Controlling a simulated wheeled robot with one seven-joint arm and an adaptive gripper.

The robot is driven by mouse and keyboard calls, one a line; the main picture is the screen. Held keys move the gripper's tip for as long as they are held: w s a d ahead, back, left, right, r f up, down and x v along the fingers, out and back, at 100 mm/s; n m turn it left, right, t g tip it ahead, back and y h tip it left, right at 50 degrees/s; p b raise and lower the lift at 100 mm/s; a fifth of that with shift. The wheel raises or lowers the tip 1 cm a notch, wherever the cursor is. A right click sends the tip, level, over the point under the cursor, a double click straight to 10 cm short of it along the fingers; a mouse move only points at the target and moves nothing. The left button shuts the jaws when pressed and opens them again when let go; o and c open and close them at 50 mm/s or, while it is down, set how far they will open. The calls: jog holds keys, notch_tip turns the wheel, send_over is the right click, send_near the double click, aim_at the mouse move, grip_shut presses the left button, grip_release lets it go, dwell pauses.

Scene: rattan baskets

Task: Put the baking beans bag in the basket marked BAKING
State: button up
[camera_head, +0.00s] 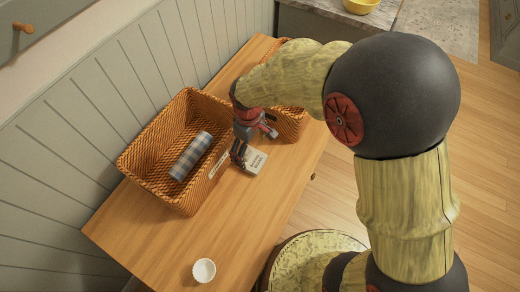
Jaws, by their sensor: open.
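A small pale packet with dark print (257,163), likely the baking beans bag, lies on the wooden table just right of the near basket. Its print is too small to read. My gripper (256,146) is open above the packet's far end and partly covers it. I cannot tell whether its fingers touch the packet. The near rattan basket (150,177) carries a pale label on its right side, too small to read. A second rattan basket (291,124) stands behind my gripper, mostly hidden by my arm, with no label visible.
A rolled checked cloth (191,156) lies in the near basket. A white fluted cup (204,270) stands at the table's near end. The wooden table (240,215) is bare between cup and packet. A panelled wall (75,125) borders it on the left.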

aim_at(251, 159)
jog(key=shift+w+a+r+n, duration=0.1)
jog(key=shift+w+r+n, duration=0.05)
jog(key=shift+n, duration=0.15)
notch_tip(251, 159, down, 8)
jog(key=shift+w+b, duration=0.15)
jog(key=shift+b, duration=0.95)
jog(key=shift+r, duration=0.1)
jog(key=c, duration=0.3)
jog(key=c, duration=1.3)
jog(key=shift+c, duration=0.7)
jog(key=shift+r, duration=0.15)
